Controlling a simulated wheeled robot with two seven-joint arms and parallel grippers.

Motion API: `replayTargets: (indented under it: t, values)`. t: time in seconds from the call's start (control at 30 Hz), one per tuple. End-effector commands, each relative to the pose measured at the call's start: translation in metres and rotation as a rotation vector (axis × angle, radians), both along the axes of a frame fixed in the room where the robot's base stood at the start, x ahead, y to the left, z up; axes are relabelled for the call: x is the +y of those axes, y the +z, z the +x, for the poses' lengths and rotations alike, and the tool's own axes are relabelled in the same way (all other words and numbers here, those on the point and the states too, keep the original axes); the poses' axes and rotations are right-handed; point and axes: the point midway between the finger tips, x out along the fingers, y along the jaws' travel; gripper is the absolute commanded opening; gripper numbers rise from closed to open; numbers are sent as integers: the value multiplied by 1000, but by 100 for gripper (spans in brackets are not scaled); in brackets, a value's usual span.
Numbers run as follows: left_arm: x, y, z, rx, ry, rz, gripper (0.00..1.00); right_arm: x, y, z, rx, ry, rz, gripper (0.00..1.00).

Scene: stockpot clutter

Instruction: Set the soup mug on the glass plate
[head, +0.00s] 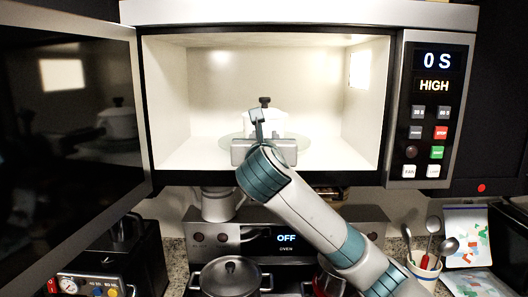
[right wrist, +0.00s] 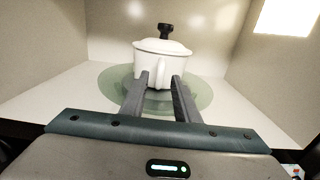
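The soup mug (head: 272,122) is white with a white lid and a dark knob. It stands upright inside the microwave on the round greenish glass plate (head: 225,143). In the right wrist view the mug (right wrist: 163,60) is straight ahead, with the glass plate (right wrist: 112,82) around its base. My right gripper (right wrist: 160,80) is in front of the mug. Its two fingers are apart, with the mug's handle side seen between them; I see no clear grip. In the head view my right gripper (head: 257,135) partly covers the mug. My left gripper is out of view.
The microwave door (head: 75,120) stands open at the left. The control panel (head: 432,110) is at the right. The cavity's sides are clear.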

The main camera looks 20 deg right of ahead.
Motion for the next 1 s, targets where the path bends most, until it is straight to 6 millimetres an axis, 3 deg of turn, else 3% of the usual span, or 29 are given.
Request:
replayTargets:
  t: [0.5,0.7,1.0]
  values:
    - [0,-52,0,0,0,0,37,24,-3,-81,-4,4,-1,28]
    - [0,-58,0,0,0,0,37,28,-1,-96,-2,2,-1,28]
    - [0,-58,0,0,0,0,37,28,-1,-98,0,1,0,28]
